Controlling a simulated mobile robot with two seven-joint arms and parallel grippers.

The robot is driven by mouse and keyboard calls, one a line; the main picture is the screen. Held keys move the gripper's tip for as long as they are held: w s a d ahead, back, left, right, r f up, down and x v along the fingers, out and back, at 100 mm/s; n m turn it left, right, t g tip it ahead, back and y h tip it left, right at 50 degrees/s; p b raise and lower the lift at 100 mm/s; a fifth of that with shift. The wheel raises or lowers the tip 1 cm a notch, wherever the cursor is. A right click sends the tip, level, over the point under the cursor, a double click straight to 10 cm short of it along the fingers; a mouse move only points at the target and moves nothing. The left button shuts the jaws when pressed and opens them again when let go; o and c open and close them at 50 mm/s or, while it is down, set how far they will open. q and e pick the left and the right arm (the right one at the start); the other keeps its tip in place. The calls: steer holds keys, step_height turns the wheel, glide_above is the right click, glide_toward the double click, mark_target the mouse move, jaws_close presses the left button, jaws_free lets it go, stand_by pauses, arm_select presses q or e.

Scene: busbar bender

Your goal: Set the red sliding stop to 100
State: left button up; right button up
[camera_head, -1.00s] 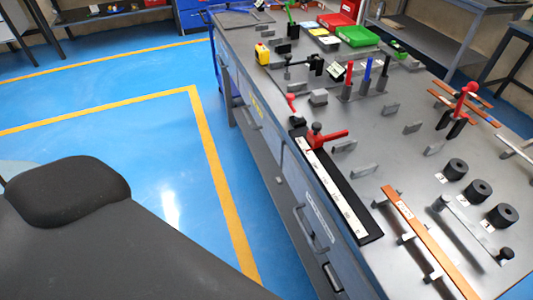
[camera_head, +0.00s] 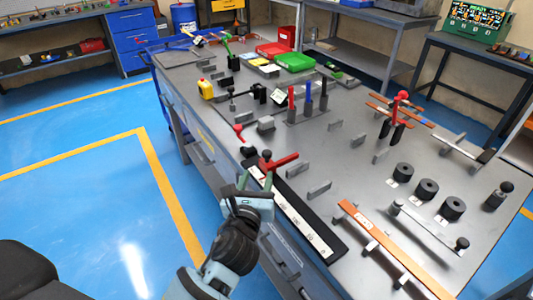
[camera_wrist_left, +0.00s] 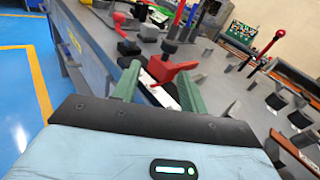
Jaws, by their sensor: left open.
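The red sliding stop (camera_head: 280,162) sits near the far end of a black rail with a white scale strip (camera_head: 305,220) along the bench's front edge. It has a black knob on top and a red arm pointing right. My left gripper (camera_head: 256,183) is open just in front of the stop, on its near side. In the left wrist view the red stop (camera_wrist_left: 168,68) shows between and beyond the two green fingers (camera_wrist_left: 158,84). I cannot tell whether the fingers touch it. The scale numbers are too small to read. My right gripper is not in view.
A red-handled lever (camera_head: 239,131) stands beyond the rail's far end. Grey upright plates (camera_head: 298,168) stand right of the rail. An orange bar (camera_head: 385,240), black cylinders (camera_head: 427,189) and colored-handled tools (camera_head: 308,95) occupy the bench. Blue floor lies left.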

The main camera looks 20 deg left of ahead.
mark_target(266, 156)
arm_select(q)
steer(key=shift+m+t, duration=0.3)
steer(key=shift+m, duration=0.4)
steer(key=shift+w+a+r, duration=0.1)
steer(key=shift+w+r, duration=0.15)
steer(key=shift+w, duration=1.2)
steer(key=shift+w+r, duration=0.2)
steer(key=shift+w, duration=1.25)
steer(key=shift+w+a+r, duration=0.1)
steer(key=shift+w+r, duration=0.15)
steer(key=shift+w, duration=1.2)
steer(key=shift+c, duration=0.2)
steer(key=shift+d, duration=0.1)
jaws_close()
